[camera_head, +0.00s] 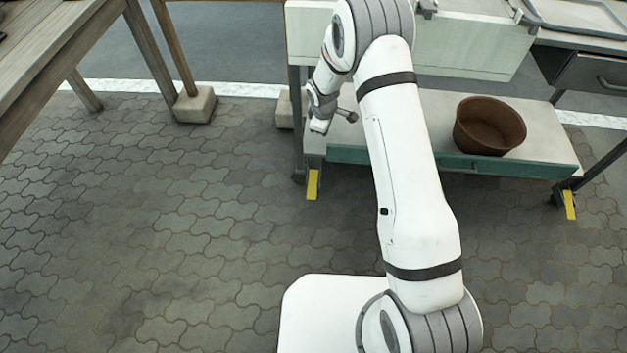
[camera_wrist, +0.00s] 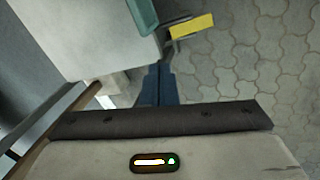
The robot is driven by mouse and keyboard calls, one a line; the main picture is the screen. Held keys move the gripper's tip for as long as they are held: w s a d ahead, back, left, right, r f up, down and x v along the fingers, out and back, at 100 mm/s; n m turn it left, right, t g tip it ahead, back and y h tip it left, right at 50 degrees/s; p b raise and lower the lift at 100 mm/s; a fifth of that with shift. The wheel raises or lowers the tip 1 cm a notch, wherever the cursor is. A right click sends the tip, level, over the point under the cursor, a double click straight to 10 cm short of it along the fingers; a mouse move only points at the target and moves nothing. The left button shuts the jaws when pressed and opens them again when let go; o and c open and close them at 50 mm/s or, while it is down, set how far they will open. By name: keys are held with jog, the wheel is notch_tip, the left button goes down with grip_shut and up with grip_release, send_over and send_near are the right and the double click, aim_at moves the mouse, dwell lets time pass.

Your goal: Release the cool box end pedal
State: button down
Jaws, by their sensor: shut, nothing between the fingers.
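A yellow pedal (camera_head: 313,184) sits low at the left foot of a wheeled cart, and a second yellow pedal (camera_head: 569,204) at its right foot. The pictures do not make plain which is the cool box end. My gripper (camera_head: 319,125) is above the left pedal, apart from it, beside the cart's left end. In the wrist view my gripper's dark blue fingers (camera_wrist: 158,88) are shut together and empty. The left pedal (camera_wrist: 191,26) shows there beyond the fingertips, a little to the right, over the paving. My arm hides part of the cart's middle.
The cart's lower shelf (camera_head: 360,138) holds a brown pot (camera_head: 489,126). A pale panel (camera_head: 465,45) hangs on the cart's upper part. A wooden table (camera_head: 60,40) stands at the left, with a post in a concrete foot (camera_head: 194,105). Paving between table and cart is clear.

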aim_at(313, 175)
jog(key=a+f+n+b, duration=0.3)
jog(key=a+f, duration=0.1)
jog(key=f, duration=1.2)
jog(key=shift+a+f, duration=0.15)
jog(key=shift+f, duration=0.25)
jog(key=b+x, duration=0.2)
jog(key=x, duration=0.5)
jog(key=b+x, duration=0.3)
jog(key=x, duration=0.4)
jog(key=shift+s+a+f, duration=0.1)
jog(key=shift+a, duration=0.05)
jog(key=shift+d, duration=0.3)
jog(key=shift+a+b, duration=0.25)
jog(key=shift+b, duration=0.1)
